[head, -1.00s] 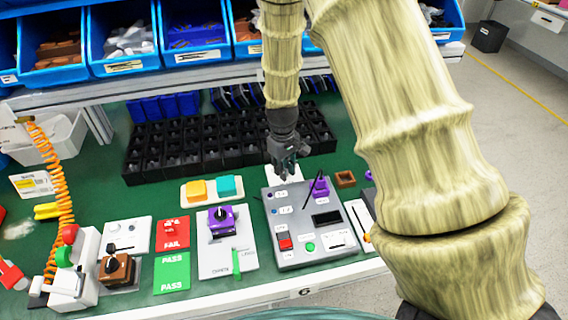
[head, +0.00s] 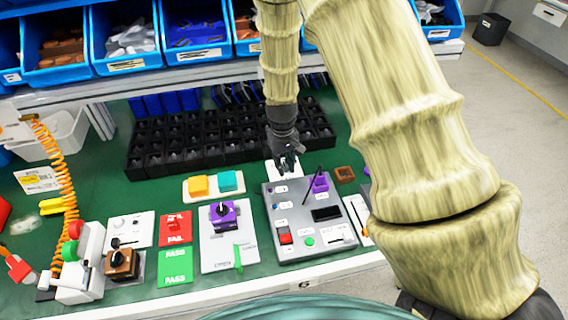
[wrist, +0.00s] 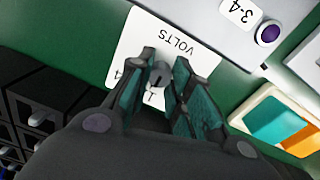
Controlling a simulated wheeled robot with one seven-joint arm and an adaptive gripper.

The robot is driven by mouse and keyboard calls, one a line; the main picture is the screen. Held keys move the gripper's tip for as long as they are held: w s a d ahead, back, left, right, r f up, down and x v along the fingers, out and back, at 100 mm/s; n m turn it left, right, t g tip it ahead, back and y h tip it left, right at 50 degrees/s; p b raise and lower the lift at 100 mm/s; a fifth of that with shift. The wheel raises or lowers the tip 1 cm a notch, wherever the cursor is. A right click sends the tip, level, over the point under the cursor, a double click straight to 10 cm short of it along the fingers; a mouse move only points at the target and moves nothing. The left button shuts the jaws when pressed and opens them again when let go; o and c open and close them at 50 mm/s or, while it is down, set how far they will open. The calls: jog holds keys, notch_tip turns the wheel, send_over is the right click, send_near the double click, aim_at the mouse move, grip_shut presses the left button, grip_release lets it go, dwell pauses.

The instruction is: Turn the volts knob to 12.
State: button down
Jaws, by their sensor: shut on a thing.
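The volts plate (wrist: 150,32) is a white panel with the word VOLTS, upside down in the wrist view. A small grey knob (wrist: 161,74) stands on it. My gripper (wrist: 163,82) has its two teal-lined fingers on either side of the knob and is shut on it. Parts of the scale show beside the fingers, but most numbers and the pointer are hidden, so I cannot tell the setting. In the head view my gripper (head: 287,163) reaches down onto the white plate (head: 272,169), behind the grey control box, and hides the knob.
A grey control box (head: 284,246) with buttons and a purple part stands just in front of the plate. An orange and teal button block (head: 214,196) is to its left. Black bins (head: 160,155) stand close behind. Bare green table lies between them.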

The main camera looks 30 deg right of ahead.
jog(key=c, duration=1.3)
grip_release()
jog(key=shift+o, duration=0.2)
notch_tip(320, 180, up, 12)
jog(key=shift+a, duration=0.25)
